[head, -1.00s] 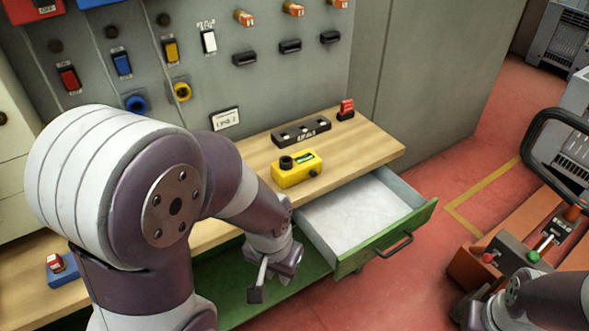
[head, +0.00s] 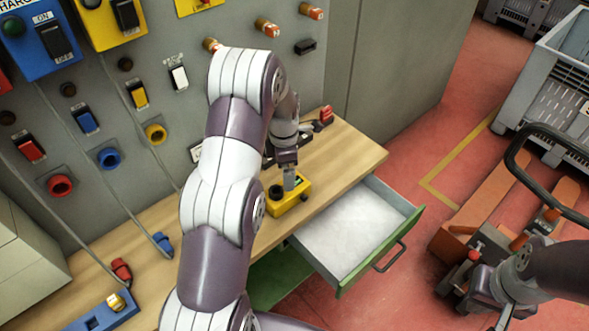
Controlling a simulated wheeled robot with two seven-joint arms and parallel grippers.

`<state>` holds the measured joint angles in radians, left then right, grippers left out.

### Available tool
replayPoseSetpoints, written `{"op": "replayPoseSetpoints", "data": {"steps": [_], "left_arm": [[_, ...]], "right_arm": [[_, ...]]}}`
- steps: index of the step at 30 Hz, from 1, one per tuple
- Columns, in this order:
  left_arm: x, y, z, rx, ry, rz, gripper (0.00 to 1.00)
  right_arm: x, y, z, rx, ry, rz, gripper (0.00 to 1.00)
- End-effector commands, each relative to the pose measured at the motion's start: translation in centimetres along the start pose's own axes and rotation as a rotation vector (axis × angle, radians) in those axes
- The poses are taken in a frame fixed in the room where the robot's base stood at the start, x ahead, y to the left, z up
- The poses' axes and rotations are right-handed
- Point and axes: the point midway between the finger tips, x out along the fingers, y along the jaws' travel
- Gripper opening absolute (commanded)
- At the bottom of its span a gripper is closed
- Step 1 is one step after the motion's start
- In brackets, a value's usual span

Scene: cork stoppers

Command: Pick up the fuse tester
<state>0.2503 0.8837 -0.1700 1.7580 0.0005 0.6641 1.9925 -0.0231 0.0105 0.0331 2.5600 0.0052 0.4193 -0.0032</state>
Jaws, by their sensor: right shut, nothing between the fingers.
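The fuse tester, a yellow box (head: 290,201) with a black round knob and a small green display, sits on the wooden worktop near its front edge, above the open drawer. My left gripper (head: 291,184) points down over it, with a pale finger in front of or against its top. The arm is seen from behind, so the jaw gap and any contact are unclear. My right gripper (head: 480,288) is shut and empty at the lower right, in front of the orange pallet truck, far from the tester.
The drawer (head: 412,222) with a green front stands open below the worktop (head: 352,155). A red switch (head: 327,115) is at the back. A blue block (head: 85,325) lies front left.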

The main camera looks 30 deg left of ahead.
Motion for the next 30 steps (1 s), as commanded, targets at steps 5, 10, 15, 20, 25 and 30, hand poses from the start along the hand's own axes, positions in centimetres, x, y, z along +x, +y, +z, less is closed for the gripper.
{"op": "replayPoseSetpoints", "data": {"steps": [5, 10, 15, 20, 25, 30], "left_arm": [[-0.5, 0.3, 0.2, -0.427, 0.003, -0.004, 1.00], [1.6, 0.2, 0.1, -0.511, 0.008, -0.009, 1.00], [5.3, 0.1, 0.1, -0.509, 0.007, -0.008, 1.00], [7.1, 0.2, 0.0, -0.508, 0.005, -0.006, 1.00], [10.1, 0.1, -0.3, -0.508, 0.006, -0.007, 1.00], [12.0, 0.2, -0.2, -0.507, 0.004, -0.004, 1.00]], "right_arm": [[0.2, 0.0, 0.0, 0.000, -0.001, 0.000, 0.00], [-0.7, 0.0, -0.1, 0.000, -0.001, 0.000, 0.00], [-1.7, 0.0, -0.2, 0.000, -0.001, 0.000, 0.00], [-2.4, 0.0, -0.3, 0.000, -0.001, 0.000, 0.00], [-4.3, 0.0, -0.5, 0.000, 0.000, 0.000, 0.00], [-4.4, 0.0, -0.5, 0.000, 0.000, 0.000, 0.00]]}}
